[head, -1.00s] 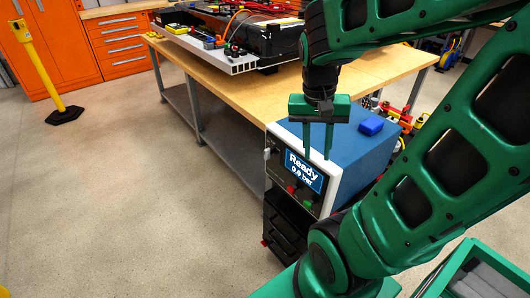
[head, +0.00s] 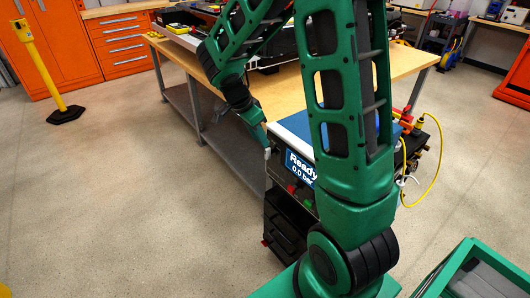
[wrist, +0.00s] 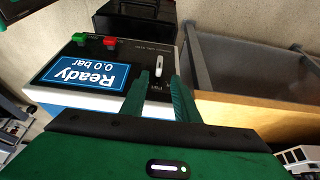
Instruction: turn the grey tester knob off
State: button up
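The tester (head: 290,125) is a box with a blue top, a dark front panel and a screen (wrist: 88,73) reading "Ready 0.0 bar". The grey knob (wrist: 158,66) is a small pale upright bar on that panel, beside the screen in the wrist view, where the panel appears upside down. My gripper (wrist: 159,84) is open, with one finger on each side of the knob in the picture. I cannot tell whether the fingers touch it. In the head view my gripper (head: 264,142) is at the panel's left edge, and the knob is not clearly visible.
A green button (wrist: 79,38) and a red button (wrist: 109,41) sit on the same panel. A wooden workbench (head: 270,93) stands behind the tester. A yellow hose (head: 437,165) hangs at right.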

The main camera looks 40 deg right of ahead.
aim_at(267, 159)
jog(key=x, duration=0.8)
jog(key=shift+d+f, duration=0.1)
jog(key=shift+f, duration=0.2)
grip_shut()
